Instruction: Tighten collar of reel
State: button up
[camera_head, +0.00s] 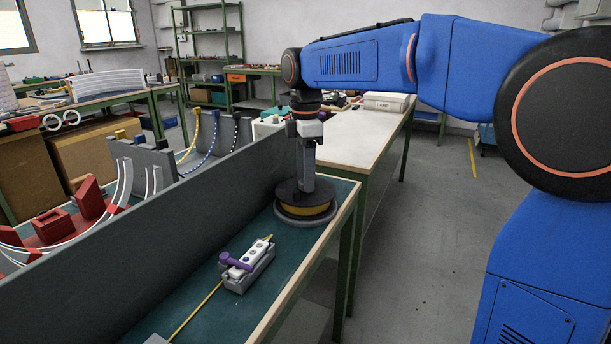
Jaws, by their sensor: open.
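The reel (304,209) lies flat on a grey round base near the far end of the green-topped bench. It has a dark top flange and yellow strand wound below it. My gripper (307,187) points straight down over the middle of the reel, its lower end at or just above the hub. Its jaws are open, though the gap between the fingers is hard to make out from here. I cannot make out the collar; the hub is hidden behind my gripper. A grey block with a white top and purple lever (245,264) stands nearer, with a yellow strand beside it.
A tall grey panel (150,240) runs along the left of the bench (285,270). Beyond it are red holders (55,228) and curved strips. A pale table with a white box (386,102) stands behind. The floor on the right is clear.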

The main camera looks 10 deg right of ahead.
jog(key=shift+f, duration=0.25)
jog(key=c, duration=1.1)
jog(key=shift+o, duration=0.2)
